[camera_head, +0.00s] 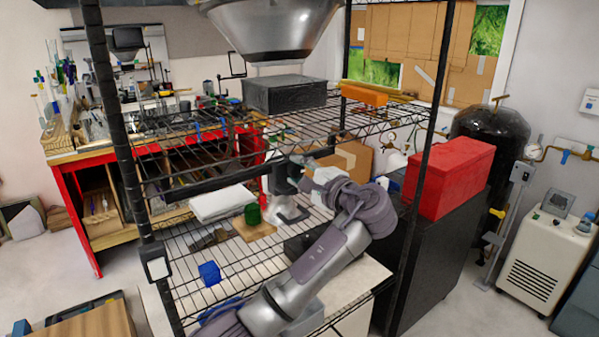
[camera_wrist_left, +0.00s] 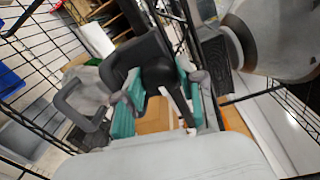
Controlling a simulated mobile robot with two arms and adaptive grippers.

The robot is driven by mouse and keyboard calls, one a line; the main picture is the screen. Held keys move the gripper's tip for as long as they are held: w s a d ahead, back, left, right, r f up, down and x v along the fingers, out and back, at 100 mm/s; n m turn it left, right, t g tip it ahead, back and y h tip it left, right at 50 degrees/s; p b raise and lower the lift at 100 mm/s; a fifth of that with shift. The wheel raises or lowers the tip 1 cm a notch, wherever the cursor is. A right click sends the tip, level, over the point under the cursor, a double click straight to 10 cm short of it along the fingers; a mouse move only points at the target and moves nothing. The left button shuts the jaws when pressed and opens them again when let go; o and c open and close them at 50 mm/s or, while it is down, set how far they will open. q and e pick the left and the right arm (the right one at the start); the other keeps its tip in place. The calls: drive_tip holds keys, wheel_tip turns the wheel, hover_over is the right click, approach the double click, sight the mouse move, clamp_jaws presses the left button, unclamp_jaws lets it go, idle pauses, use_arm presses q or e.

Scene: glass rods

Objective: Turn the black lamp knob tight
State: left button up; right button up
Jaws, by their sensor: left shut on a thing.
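My left arm reaches up from the lower middle of the head view. Its gripper (camera_head: 302,168) is at the wire rack, between the shelves. In the left wrist view, the teal finger pads (camera_wrist_left: 158,92) close on both sides of a black part (camera_wrist_left: 150,58), which looks like the lamp knob. The black part also shows just beyond the fingers in the head view (camera_head: 284,178), partly hidden by the gripper. Whether it is fully tight cannot be seen. My right gripper is not in view.
A dark box (camera_head: 284,94) and an orange block (camera_head: 363,95) sit on the upper shelf. Rack posts stand close around my arm.

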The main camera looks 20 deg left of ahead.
use_arm(q)
drive_tip(key=o, duration=1.1)
drive_tip(key=shift+o, duration=0.2)
drive_tip(key=shift+f, duration=0.1)
drive_tip(key=shift+d, duration=0.1)
drive_tip(key=v, duration=0.8)
